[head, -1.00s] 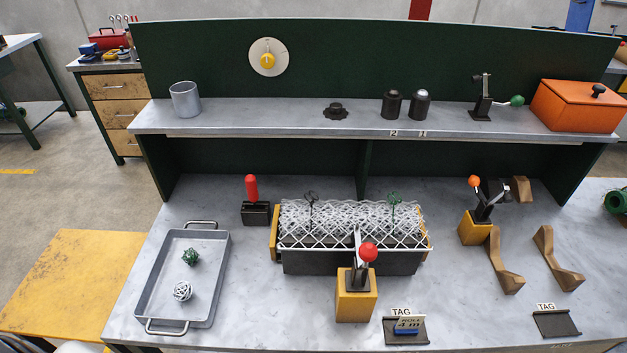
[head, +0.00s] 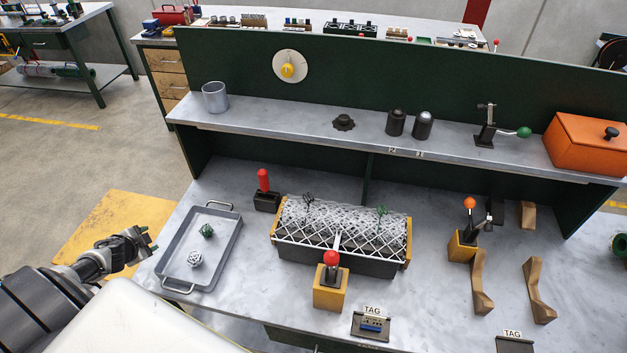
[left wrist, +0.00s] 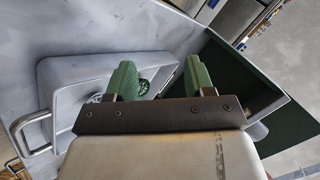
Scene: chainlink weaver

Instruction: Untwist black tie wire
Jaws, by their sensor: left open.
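The black tie wire (head: 308,200) is a small dark twist standing at the upper left of the white chain-link mesh (head: 345,228). The mesh lies over a dark block with yellow ends. A green tie wire (head: 381,213) stands on the mesh's right part. My left gripper (head: 148,242) is open and empty, left of the metal tray and well away from the mesh. Its green-padded fingers (left wrist: 158,70) show apart in the left wrist view, with the tray (left wrist: 62,72) behind them. My right gripper is not in view.
The tray (head: 168,272) holds a green wire ball (head: 206,230) and a white one (head: 195,259). A red-knobbed clamp (head: 331,280) stands in front of the mesh. A red-handled tool (head: 264,187) stands behind left. An orange-knobbed clamp (head: 468,230) is at right.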

